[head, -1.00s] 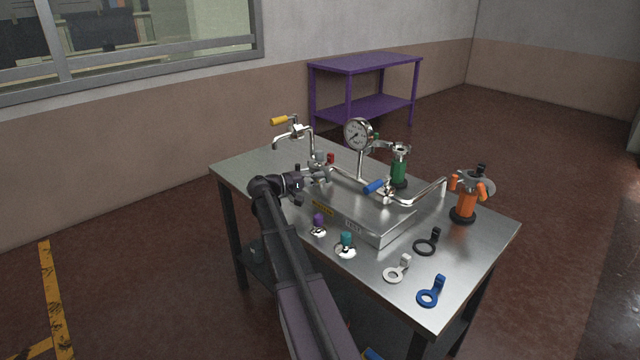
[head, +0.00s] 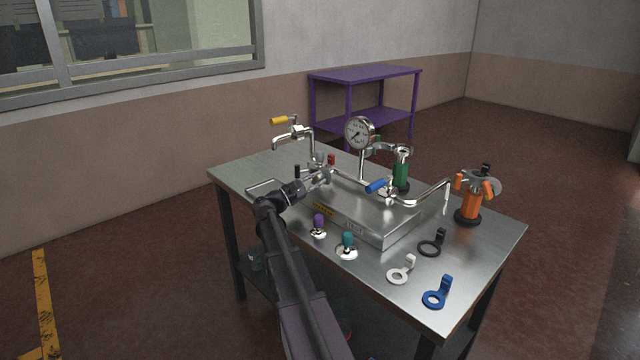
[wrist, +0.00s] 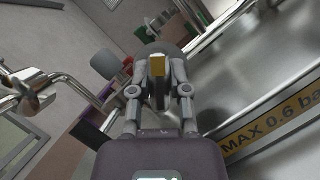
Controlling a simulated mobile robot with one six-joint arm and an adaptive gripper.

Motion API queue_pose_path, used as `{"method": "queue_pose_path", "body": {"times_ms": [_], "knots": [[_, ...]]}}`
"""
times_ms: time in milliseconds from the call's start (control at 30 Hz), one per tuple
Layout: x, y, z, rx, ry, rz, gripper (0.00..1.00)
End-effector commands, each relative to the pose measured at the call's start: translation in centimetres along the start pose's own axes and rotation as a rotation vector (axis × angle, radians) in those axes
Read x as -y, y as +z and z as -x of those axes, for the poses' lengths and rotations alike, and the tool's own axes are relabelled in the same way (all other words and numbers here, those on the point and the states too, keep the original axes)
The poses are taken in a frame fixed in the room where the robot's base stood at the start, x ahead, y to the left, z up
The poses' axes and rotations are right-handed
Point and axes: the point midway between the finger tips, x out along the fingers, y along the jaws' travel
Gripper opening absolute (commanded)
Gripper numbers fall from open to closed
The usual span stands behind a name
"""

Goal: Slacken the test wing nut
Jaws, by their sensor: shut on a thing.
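My gripper (head: 322,177) reaches over the left end of the steel box on the bench, beside the pipework. In the head view the nut is too small and covered to make out. A red-capped fitting (head: 331,159) stands just behind my gripper.
A pressure gauge (head: 359,133), a blue-handled valve (head: 377,186) and a green filler (head: 401,170) stand right of my gripper. An orange filler (head: 468,205) is farther right. Purple (head: 319,221) and teal (head: 347,241) knobs stand in front. Loose rings (head: 436,298) lie at the front right.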

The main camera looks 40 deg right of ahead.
Motion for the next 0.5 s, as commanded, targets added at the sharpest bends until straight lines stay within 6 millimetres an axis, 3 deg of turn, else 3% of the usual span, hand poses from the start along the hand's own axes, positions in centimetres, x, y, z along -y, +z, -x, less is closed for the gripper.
{"method": "queue_pose_path", "body": {"times_ms": [500], "knots": [[0.04, -0.05, -0.11, 0.003, 0.109, 0.262, 0.0]]}}
